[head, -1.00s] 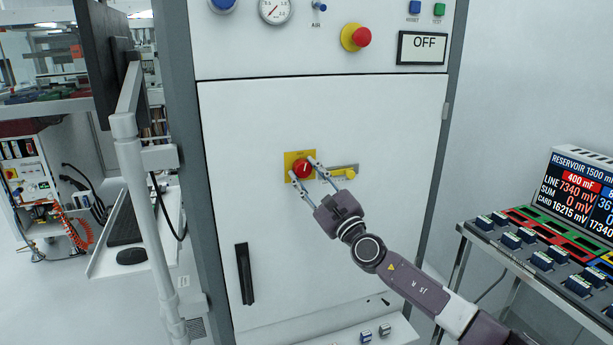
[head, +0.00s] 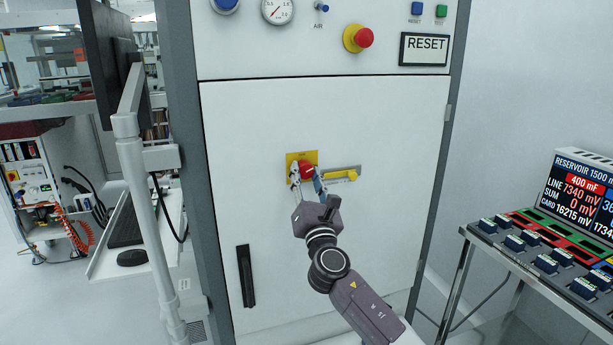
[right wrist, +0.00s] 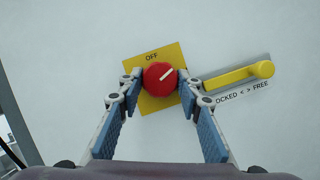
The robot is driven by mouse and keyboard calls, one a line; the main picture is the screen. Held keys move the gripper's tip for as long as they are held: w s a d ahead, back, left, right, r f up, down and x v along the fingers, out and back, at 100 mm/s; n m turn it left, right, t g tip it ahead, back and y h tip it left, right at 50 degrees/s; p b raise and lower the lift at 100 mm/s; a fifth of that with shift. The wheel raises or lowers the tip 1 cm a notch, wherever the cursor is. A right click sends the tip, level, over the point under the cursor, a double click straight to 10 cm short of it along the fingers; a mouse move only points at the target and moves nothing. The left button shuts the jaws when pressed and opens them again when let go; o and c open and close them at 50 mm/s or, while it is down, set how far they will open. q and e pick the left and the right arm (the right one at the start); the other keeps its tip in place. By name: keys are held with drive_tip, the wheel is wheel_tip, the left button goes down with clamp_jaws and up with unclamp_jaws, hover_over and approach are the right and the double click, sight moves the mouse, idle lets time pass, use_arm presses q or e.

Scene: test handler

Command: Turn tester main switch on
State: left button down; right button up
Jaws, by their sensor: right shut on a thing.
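The tester main switch is a red rotary knob (head: 307,170) on a yellow plate (head: 302,157), set in the white cabinet front (head: 380,120). In the right wrist view the red knob (right wrist: 159,79) has a white mark slanting to the upper right, and the yellow plate (right wrist: 146,60) reads OFF at its top. My right gripper (head: 307,178) is shut on the knob, one finger on each side. The wrist view shows its fingers (right wrist: 159,84) at the knob's edges. My left gripper is not in view.
A yellow latch handle (head: 340,175) on a grey plate labelled LOCKED and FREE sits just right of the knob. A red emergency button (head: 363,38) is above. A black door handle (head: 245,275) is lower left. A console (head: 545,250) stands at the right.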

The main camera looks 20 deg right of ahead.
drive_tip(key=shift+a+m+g+h+p, duration=0.15)
drive_tip(key=shift+m+g+h, duration=0.35)
drive_tip(key=shift+m, duration=1.05)
drive_tip(key=shift+m+g+h+p, duration=0.2)
drive_tip(key=shift+m+h, duration=0.5)
drive_tip(key=shift+m, duration=0.85)
drive_tip(key=o, duration=1.2)
drive_tip(key=shift+c, duration=0.2)
drive_tip(key=v, duration=1.2)
